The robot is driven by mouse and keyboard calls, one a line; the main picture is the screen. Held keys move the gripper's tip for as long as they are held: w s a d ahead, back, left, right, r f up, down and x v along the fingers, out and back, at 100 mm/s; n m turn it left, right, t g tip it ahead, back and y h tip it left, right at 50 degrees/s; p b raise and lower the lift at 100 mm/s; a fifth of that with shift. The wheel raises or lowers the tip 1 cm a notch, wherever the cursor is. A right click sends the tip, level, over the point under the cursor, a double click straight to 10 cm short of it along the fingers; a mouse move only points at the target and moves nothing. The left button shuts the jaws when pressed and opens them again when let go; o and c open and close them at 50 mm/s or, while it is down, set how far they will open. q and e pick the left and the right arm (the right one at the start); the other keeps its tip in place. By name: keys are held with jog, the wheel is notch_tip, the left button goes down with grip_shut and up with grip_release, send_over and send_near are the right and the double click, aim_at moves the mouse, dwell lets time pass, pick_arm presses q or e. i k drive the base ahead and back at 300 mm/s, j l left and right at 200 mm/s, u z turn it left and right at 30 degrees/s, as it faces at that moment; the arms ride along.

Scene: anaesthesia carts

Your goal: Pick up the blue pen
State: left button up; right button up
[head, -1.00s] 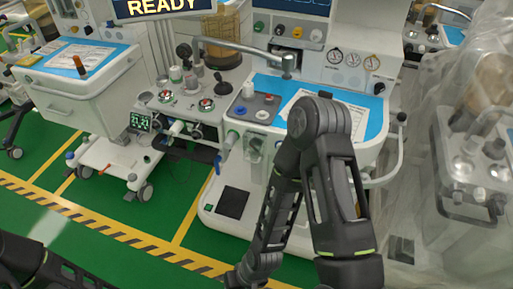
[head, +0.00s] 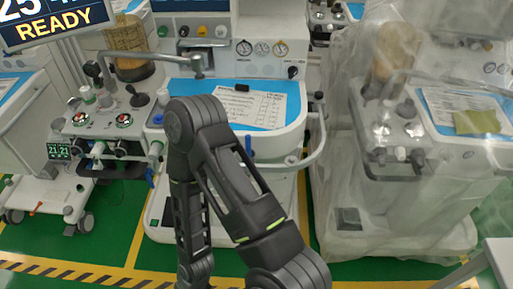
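A small, narrow blue piece (head: 248,146) shows at the front edge of the middle cart's blue worktop (head: 293,104), just beyond my arm. It may be the blue pen, but it is too small and partly covered to be sure. My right arm rises in the middle of the head view and bends down again. Its lower end runs out of the bottom edge, so the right gripper is out of view. My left arm and gripper are not in view. My arm hides part of the worktop and the cart's front.
A printed sheet (head: 262,110) with a black clip (head: 241,88) lies on the worktop. A white rail (head: 318,135) curves around its right side. A plastic-draped cart (head: 385,205) stands to the right, another cart (head: 22,110) at the left. Green floor is open at front left.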

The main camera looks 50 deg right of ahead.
aim_at(248, 143)
jog(key=k+l, duration=0.65)
jog(key=l, duration=0.2)
